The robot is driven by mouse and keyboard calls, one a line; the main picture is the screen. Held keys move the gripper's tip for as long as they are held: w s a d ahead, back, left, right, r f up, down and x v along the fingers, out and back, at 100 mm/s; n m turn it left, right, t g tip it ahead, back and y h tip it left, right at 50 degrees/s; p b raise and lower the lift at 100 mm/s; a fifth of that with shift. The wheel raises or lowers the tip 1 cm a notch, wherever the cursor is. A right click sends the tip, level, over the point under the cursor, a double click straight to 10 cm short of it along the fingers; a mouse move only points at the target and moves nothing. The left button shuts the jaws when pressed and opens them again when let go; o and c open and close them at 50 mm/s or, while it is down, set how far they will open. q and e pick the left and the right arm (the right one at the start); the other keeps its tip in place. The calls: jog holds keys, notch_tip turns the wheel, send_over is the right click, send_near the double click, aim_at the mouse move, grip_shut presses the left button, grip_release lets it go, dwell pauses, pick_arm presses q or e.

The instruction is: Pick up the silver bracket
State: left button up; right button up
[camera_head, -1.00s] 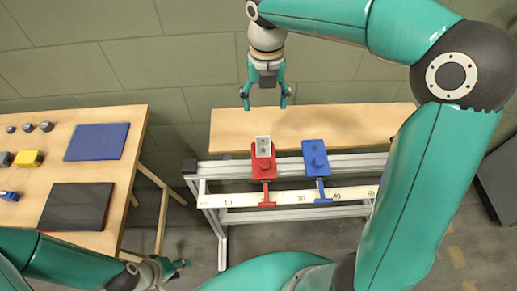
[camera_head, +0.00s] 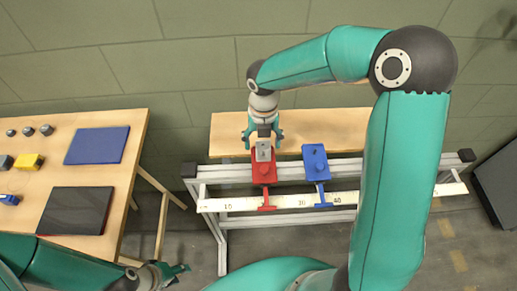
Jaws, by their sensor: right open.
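The silver bracket (camera_head: 264,151) is a small grey block with a hole, standing on the red carriage (camera_head: 265,176) of the rail. My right gripper (camera_head: 263,142) is open, its fingers pointing down on either side of the bracket's upper end. I cannot tell whether the fingers touch it. My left gripper (camera_head: 178,269) is low at the bottom left, away from the bracket. I cannot make out its jaw opening.
A blue carriage (camera_head: 316,161) sits on the same rail, just right of the red one. The ruler strip (camera_head: 390,197) runs along the front. A wooden bench (camera_head: 225,128) stands behind. The left table holds a blue mat (camera_head: 97,145), a dark panel (camera_head: 75,210) and a yellow block (camera_head: 29,161).

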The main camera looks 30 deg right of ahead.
jog(key=shift+f, duration=0.95)
jog(key=shift+c, duration=0.2)
jog(key=c, duration=1.2)
jog(key=shift+r, duration=0.1)
